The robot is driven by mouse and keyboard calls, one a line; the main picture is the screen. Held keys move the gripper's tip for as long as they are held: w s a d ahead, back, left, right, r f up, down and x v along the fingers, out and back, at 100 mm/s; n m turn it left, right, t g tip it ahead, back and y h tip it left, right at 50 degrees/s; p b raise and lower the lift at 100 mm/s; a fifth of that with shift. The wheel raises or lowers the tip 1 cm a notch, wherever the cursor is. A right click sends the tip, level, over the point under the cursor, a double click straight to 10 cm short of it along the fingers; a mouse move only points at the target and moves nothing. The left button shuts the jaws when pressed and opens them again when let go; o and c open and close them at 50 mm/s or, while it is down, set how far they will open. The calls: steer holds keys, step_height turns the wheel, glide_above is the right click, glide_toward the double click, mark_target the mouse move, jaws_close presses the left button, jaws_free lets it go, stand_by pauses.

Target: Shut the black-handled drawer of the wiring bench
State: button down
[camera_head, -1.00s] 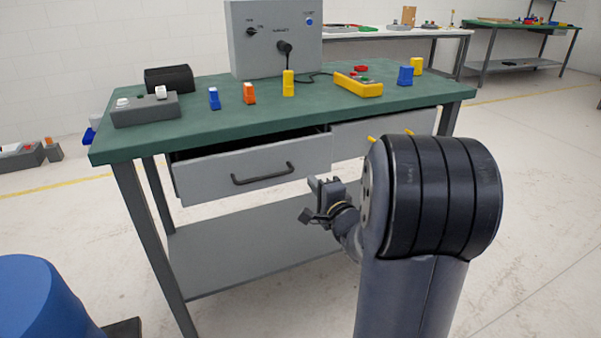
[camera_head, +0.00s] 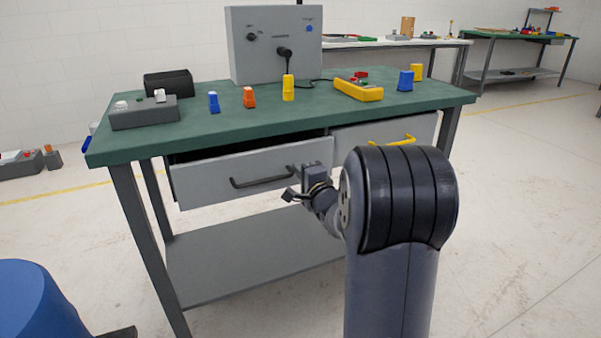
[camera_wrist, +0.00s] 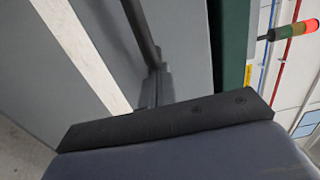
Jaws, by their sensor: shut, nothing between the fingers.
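The black-handled drawer (camera_head: 212,184) is the left one under the green top of the wiring bench (camera_head: 225,127). It stands partly open, with a dark gap above its grey front. Its black bar handle (camera_head: 258,183) faces me. My gripper (camera_head: 291,195) is shut and empty near the right end of this handle; I cannot tell whether it touches. In the wrist view a dark handle bar (camera_wrist: 141,30) runs beside a grey face, and a dark part of my gripper crosses below. The fingertips are not clear there.
A yellow-handled drawer (camera_head: 360,135) is just right, its handle partly behind my arm. Connectors, a yellow device (camera_head: 358,90) and a grey control box (camera_head: 275,50) stand on the bench. A lower shelf (camera_head: 230,268) lies below. A blue rounded object (camera_head: 38,300) is at lower left.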

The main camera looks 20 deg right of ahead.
mark_target(293, 162)
steer(key=w+p, duration=0.2)
steer(key=w, duration=0.2)
steer(key=shift+r, duration=0.1)
steer(key=shift+w+r, duration=0.1)
steer(key=shift+w, duration=0.15)
